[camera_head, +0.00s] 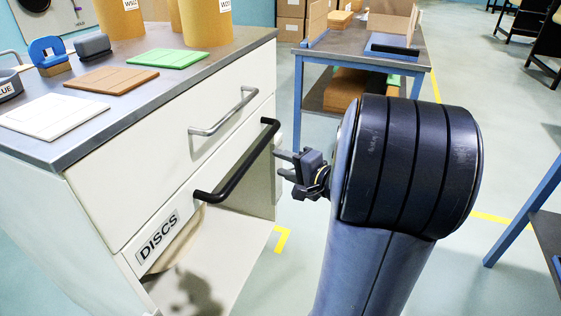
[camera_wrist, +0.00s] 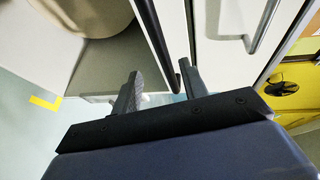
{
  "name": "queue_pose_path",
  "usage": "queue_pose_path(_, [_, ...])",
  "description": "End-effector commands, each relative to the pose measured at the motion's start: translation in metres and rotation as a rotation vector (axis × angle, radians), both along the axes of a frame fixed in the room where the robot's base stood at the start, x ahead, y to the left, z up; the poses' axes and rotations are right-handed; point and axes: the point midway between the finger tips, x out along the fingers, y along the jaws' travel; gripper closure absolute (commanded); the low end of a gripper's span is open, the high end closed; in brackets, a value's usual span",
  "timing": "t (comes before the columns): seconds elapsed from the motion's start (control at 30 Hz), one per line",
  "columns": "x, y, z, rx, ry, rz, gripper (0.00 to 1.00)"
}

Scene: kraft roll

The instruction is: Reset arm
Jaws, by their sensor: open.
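My gripper (camera_head: 284,164) is open and empty, just right of the cabinet front in the head view. In the wrist view its two fingers (camera_wrist: 160,88) stand apart. The upper drawer (camera_head: 150,187) is shut and has a silver handle (camera_head: 224,112). My arm hides part of the floor and the back table.
The cabinet top (camera_head: 95,118) holds a white plate (camera_head: 52,117), a brown plate (camera_head: 111,80), a green plate (camera_head: 168,58) and kraft rolls (camera_head: 205,22). A blue-framed table (camera_head: 345,42) with boxes stands behind. Another blue-legged table (camera_head: 525,222) is at right.

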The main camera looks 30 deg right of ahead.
Motion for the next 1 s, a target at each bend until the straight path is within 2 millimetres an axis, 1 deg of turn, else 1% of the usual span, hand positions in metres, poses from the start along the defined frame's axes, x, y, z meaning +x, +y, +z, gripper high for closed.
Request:
queue_pose_path(0.13, [0.005, 0.001, -0.001, 0.0, 0.0, 0.001, 0.59])
queue_pose_path(0.27, [0.018, 0.005, -0.004, 0.0, 0.0, 0.003, 0.59])
queue_pose_path(0.37, [0.033, 0.01, -0.008, 0.0, -0.001, 0.004, 0.59])
queue_pose_path(0.6, [0.076, 0.022, -0.016, 0.0, -0.001, 0.005, 0.59])
queue_pose_path(0.8, [0.104, 0.029, -0.021, 0.001, -0.001, 0.003, 0.59])
queue_pose_path(0.87, [0.101, 0.025, -0.017, 0.001, 0.0, -0.001, 0.59])
queue_pose_path(1.0, [0.097, 0.022, -0.018, 0.001, 0.001, 0.0, 0.59])
